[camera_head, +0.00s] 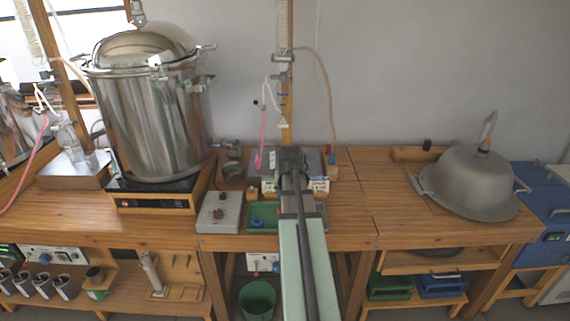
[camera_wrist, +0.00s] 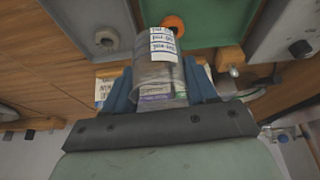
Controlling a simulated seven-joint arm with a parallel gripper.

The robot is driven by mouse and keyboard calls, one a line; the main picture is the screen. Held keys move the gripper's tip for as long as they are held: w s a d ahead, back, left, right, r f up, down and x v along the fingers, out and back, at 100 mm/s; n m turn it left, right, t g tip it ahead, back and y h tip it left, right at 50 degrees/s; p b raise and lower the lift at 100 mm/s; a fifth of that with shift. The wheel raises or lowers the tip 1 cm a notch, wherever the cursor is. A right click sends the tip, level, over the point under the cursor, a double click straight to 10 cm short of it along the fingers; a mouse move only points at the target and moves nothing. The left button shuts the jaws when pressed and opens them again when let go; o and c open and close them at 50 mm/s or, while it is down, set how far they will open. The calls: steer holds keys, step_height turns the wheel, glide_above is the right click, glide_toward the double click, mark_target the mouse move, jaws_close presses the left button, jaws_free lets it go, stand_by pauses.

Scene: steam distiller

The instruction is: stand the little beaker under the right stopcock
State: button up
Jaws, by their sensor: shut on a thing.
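My gripper (camera_wrist: 162,84) is shut on a small clear beaker (camera_wrist: 156,72) with white printed labels, its blue fingers on either side. In the head view my gripper (camera_head: 291,160) is at the back of the bench, in front of the middle glassware. The beaker cannot be made out there, as my arm hides most of that spot. A pale glass tip (camera_head: 283,123) hangs from the middle upright just above and behind my gripper. I cannot tell the right stopcock itself clearly.
A large steel pot (camera_head: 158,115) stands on a hotplate at left. A metal dome (camera_head: 466,180) sits at right.

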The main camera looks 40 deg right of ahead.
steer(key=s+d+m, duration=0.1)
steer(key=s+d, duration=0.3)
steer(key=d, duration=0.6)
steer(key=w+d+n, duration=0.1)
steer(key=w+d, duration=0.2)
steer(key=w, duration=0.4)
steer(key=w+d+n, duration=0.2)
steer(key=w+d, duration=0.1)
steer(key=w, duration=0.3)
steer(key=w+d+r+n+y, duration=0.1)
steer(key=w+d+n, duration=0.1)
steer(key=w, duration=0.5)
steer(key=shift+w+d+t, duration=0.3)
steer(key=shift+d+t, duration=0.1)
steer(key=shift+d, duration=0.15)
steer(key=shift+f, duration=0.7)
steer(key=shift+f, duration=0.2)
steer(key=o, duration=1)
steer(key=shift+o, duration=0.2)
steer(key=shift+r, duration=0.15)
